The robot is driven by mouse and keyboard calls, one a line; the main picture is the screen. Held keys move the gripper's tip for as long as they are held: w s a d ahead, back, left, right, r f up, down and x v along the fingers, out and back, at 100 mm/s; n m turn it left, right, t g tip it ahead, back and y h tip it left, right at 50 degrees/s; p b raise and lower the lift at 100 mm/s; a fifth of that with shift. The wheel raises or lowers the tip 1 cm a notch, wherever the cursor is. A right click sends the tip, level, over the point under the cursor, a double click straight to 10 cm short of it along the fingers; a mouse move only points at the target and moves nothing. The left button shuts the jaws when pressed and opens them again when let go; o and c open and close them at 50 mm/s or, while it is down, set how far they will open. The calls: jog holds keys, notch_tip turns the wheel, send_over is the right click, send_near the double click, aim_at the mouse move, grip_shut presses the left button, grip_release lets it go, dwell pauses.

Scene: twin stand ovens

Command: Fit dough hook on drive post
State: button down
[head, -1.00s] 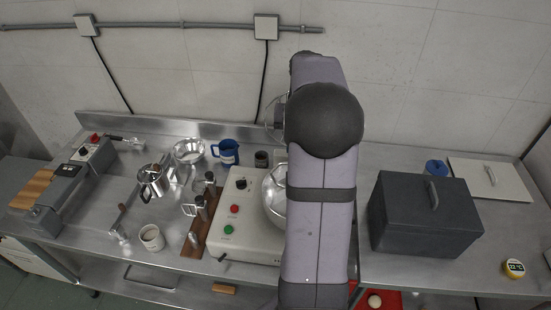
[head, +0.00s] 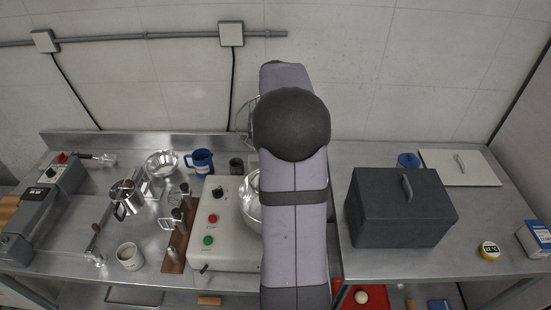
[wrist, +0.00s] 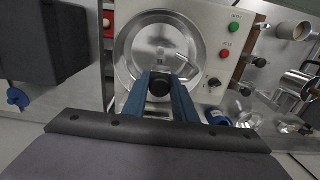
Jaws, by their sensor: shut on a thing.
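My gripper (wrist: 160,82) shows in the wrist view as two blue fingers shut on a dark round piece, which I take to be the hub of the dough hook (wrist: 159,89). A curved metal part shows just past the fingertips. The hook and fingers are over the near part of the steel bowl (wrist: 133,52), which sits on the white mixer base (wrist: 207,22). A small pale shape in the bowl's middle may be the drive post; I cannot tell whether the hook touches it. In the head view my arm hides the gripper, the hook and part of the bowl (head: 248,205).
The dark grey lidded box (head: 400,205) stands right of my arm. Left of the mixer are a wooden rack (head: 178,245), a blue jug (head: 201,161), a steel pot (head: 125,200) and a pale mug (head: 129,257). A clear wire or glass ring (head: 244,120) shows behind my arm.

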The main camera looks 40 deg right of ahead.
jog(key=shift+f+b, duration=2.2)
jog(key=shift+f, duration=1.9)
jog(key=shift+f+b, duration=0.55)
jog(key=shift+f, duration=1)
jog(key=c, duration=1.4)
grip_release()
jog(key=shift+o, duration=0.2)
jog(key=shift+r, duration=0.1)
jog(key=shift+r+b, duration=0.9)
jog(key=shift+r, duration=2.7)
